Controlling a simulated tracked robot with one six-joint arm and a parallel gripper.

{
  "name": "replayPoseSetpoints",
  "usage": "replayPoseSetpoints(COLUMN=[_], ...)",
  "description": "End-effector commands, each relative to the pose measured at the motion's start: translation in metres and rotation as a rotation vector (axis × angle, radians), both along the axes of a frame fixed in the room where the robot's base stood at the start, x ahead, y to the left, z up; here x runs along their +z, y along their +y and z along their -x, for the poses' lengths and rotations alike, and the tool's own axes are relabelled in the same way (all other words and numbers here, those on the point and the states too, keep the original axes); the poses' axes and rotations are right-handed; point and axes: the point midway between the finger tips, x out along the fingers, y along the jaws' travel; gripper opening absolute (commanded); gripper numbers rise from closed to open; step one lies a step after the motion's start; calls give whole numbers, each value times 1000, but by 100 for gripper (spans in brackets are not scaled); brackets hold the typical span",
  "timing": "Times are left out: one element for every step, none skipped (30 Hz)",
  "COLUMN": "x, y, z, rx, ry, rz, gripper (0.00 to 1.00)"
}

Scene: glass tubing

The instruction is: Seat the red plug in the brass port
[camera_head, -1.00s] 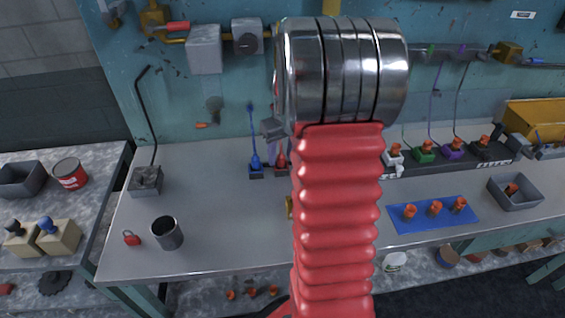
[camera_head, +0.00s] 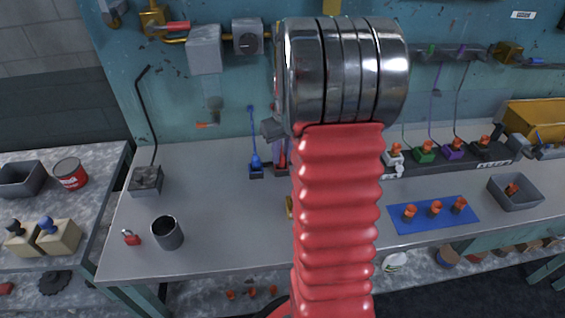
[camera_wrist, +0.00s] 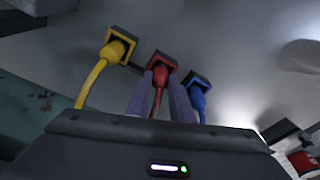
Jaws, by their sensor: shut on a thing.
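The red plug (camera_wrist: 163,66) stands in a dark square holder on the bench, between a yellow plug (camera_wrist: 112,50) and a blue plug (camera_wrist: 197,97) in holders of their own. My gripper (camera_wrist: 160,84) has a grey-lilac finger on each side of the red plug and is shut on it. In the head view the blue plug (camera_head: 255,161) is left of my gripper (camera_head: 281,158), and my red arm hides the yellow one. A small brass-coloured piece (camera_head: 289,207) shows at the arm's left edge, mostly hidden; I cannot tell if it is the brass port.
A grey cup (camera_head: 168,233) and a red padlock (camera_head: 131,237) sit at the bench's left. A blue mat (camera_head: 425,225) with orange-topped pieces and a grey tray (camera_head: 522,203) lie right. Pipes and valve boxes (camera_head: 205,49) line the back wall.

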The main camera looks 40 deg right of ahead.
Motion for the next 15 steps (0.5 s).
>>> replayPoseSetpoints(x=[0, 0, 0, 0, 0, 0, 0, 0, 0, 0, 1, 2, 3, 4, 7], y=[0, 0, 0, 0, 0, 0, 0, 0, 0, 0, 0, 0, 0, 0, 0], z=[0, 0, 0, 0, 0, 0, 0, 0, 0, 0, 0, 0, 0, 0, 0], rx=[0, 0, 0, 0, 0, 0, 0, 0, 0, 0, 0, 0, 0, 0, 0], ry=[0, 0, 0, 0, 0, 0, 0, 0, 0, 0, 0, -1, -1, -1, -1], rz=[0, 0, 0, 0, 0, 0, 0, 0, 0, 0, 0, 0, 0, 0, 1], gripper=[2, 0, 0, 0, 0, 0, 0, 0, 0, 0, 0, 0, 0, 0, 0])
